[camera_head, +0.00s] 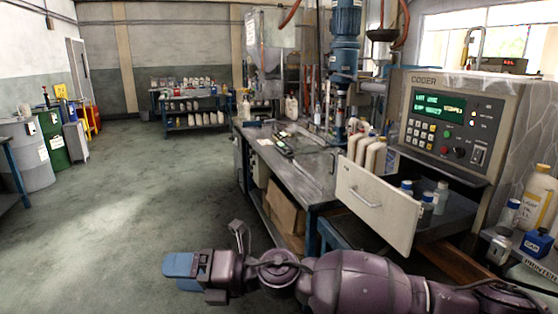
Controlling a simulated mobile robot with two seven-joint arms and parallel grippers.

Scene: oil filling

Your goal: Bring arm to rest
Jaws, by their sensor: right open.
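My right arm reaches in from the bottom right and lies across the bottom of the head view. Its gripper (181,268), with blue fingers, points left over the bare floor. The gripper is open, with nothing seen between its fingers, and it touches nothing that I can see. My left gripper does not show.
The workbench (285,163) with bottles stands just beyond my right arm. A drawer front (376,203) juts out below the coder machine (445,125). Drums, one a green drum (52,141), stand at the left. A far table (190,112) holds bottles. The floor (110,215) between is clear.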

